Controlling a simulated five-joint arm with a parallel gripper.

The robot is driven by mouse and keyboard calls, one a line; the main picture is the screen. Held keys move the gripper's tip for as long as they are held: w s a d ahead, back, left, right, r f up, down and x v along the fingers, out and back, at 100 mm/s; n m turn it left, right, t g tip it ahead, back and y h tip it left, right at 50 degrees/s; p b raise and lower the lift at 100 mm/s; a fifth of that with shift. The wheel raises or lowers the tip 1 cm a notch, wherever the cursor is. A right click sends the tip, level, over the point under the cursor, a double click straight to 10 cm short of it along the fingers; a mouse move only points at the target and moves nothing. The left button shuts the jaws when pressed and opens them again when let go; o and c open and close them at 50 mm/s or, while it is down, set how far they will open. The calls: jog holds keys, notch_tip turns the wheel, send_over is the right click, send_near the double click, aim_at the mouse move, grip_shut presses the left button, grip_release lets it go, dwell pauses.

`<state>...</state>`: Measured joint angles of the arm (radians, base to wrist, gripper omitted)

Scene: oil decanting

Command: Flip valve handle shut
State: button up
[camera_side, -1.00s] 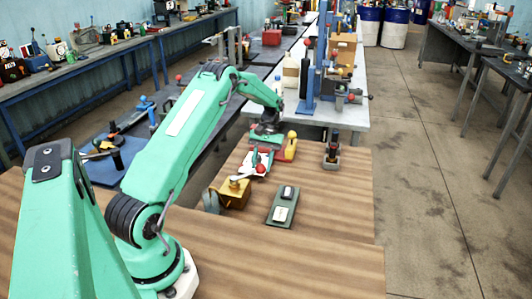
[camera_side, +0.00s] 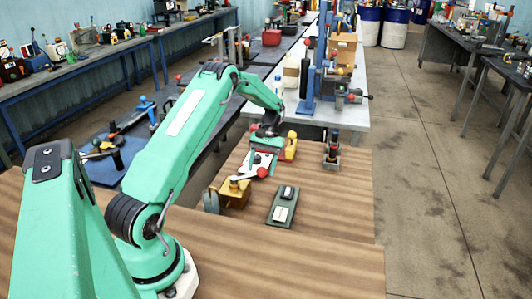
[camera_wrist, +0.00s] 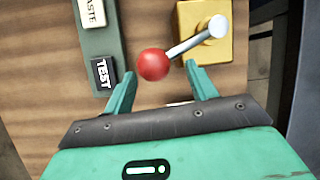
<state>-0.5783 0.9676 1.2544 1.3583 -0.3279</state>
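The valve is a yellow block (camera_side: 236,193) with a silver lever that ends in a red ball knob (camera_side: 262,172). In the wrist view the yellow block (camera_wrist: 224,45) is at the upper right, and the lever slants down and left to the red knob (camera_wrist: 153,64). My gripper (camera_wrist: 160,80) is open, its two green fingers spread apart. The knob lies between them sideways, just beyond the fingertips in the picture. I cannot tell whether a finger touches the lever. In the side view my gripper (camera_side: 260,163) is low over the wooden table, beside the knob.
A dark green plate (camera_side: 281,210) with two tags, TEST (camera_wrist: 102,72) and WASTE, lies right of the valve. A yellow object (camera_side: 290,147) and a small dark item in a grey base (camera_side: 332,152) stand behind. The table's front right is bare.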

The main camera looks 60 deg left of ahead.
jog(key=shift+w+r, duration=0.1)
jog(key=shift+r, duration=0.05)
jog(key=v, duration=0.7)
jog(key=shift+r, duration=0.25)
dwell(0.4)
jog(key=d+n, duration=0.1)
jog(key=n, duration=0.2)
jog(key=s+d+n+t+y, duration=0.1)
jog(key=n, duration=0.2)
jog(key=s+d+r+n+t, duration=0.1)
jog(key=n, duration=0.3)
jog(key=shift+y, duration=0.4)
jog(key=shift+f+t, duration=0.15)
jog(key=shift+t, duration=0.15)
jog(key=shift+s+d+f, duration=0.1)
jog(key=shift+s+f, duration=0.15)
jog(key=shift+f, duration=1)
jog(key=shift+s+f, duration=0.25)
jog(key=shift+f, duration=1)
jog(key=shift+s+d+f, duration=0.1)
jog(key=shift+s+f, duration=0.15)
jog(key=shift+f, duration=1)
